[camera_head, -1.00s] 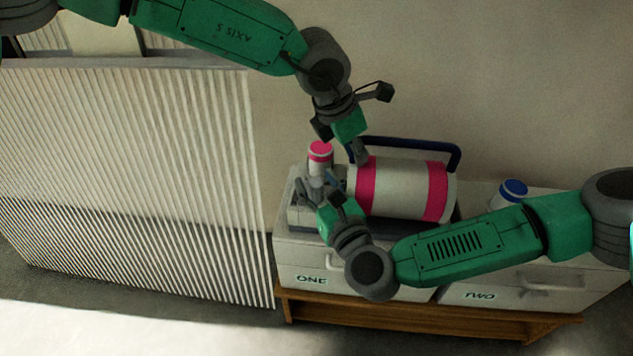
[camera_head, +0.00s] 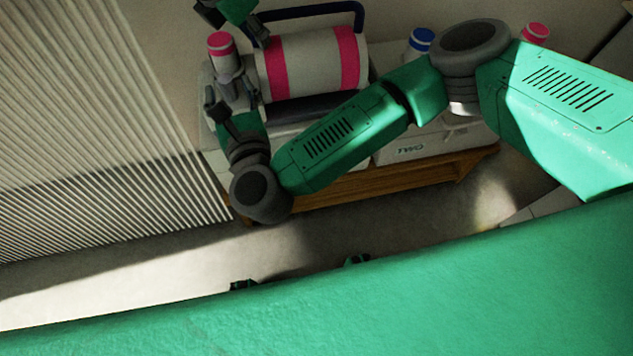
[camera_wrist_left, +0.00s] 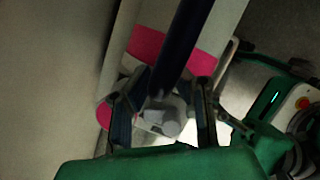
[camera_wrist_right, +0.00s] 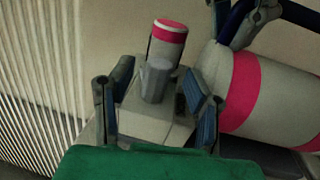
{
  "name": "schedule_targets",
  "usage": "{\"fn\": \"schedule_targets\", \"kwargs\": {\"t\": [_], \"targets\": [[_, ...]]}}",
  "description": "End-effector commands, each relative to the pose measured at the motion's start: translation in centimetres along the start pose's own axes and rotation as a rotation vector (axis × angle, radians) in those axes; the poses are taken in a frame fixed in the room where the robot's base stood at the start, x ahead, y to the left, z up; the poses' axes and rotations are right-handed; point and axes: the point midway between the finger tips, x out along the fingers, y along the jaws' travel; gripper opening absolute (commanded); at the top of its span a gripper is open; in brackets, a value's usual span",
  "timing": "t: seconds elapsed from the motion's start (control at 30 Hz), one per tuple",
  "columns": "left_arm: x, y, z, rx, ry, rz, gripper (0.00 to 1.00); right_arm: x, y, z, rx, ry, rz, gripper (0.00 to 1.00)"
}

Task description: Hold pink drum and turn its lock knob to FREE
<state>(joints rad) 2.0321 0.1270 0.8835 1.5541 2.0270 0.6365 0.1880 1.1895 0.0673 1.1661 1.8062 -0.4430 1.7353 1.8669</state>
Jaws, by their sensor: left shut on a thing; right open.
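The pink drum (camera_head: 307,65), a pale cylinder with pink bands, lies on its side on a cabinet; it also shows in the right wrist view (camera_wrist_right: 278,100). Its dark blue handle (camera_head: 310,10) rises behind it. My left gripper (camera_head: 257,33) is shut on the handle near its left end; the bar passes between its fingers in the left wrist view (camera_wrist_left: 180,50). The grey lock knob (camera_wrist_right: 155,80) stands on a pale block left of the drum. My right gripper (camera_head: 230,95) is open, its fingers on either side of the knob and apart from it. No FREE marking is readable.
A pink-capped container (camera_wrist_right: 168,38) stands just behind the knob. A blue-capped container (camera_head: 421,40) and another pink cap (camera_head: 536,33) are right of the drum. A ribbed panel (camera_head: 80,130) fills the left. A wooden base (camera_head: 400,180) carries the cabinets.

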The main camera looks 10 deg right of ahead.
Motion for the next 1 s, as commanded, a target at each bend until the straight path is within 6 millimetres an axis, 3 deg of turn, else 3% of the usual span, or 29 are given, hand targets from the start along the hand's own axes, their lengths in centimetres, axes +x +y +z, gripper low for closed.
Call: {"fn": "schedule_targets", "kwargs": {"t": [0.03,0.43,0.7,1.0], "targets": [[0.6,-0.3,-0.8,0.0,0.021,-0.007,0.0,-1.2,0.1,-0.1,0.002,0.003,0.004,0.44],[0.7,-0.3,-0.8,0.0,0.022,-0.007,0.0,-9.2,0.1,-0.1,-0.001,0.003,0.009,0.44],[0.7,-0.3,-0.8,0.0,0.022,-0.007,0.0,-11.8,2.8,-3.8,-0.446,0.047,0.314,0.44],[0.7,-0.3,-0.8,0.0,0.021,-0.007,0.0,-15.4,2.9,-8.5,-0.871,0.06,0.597,0.44]]}}
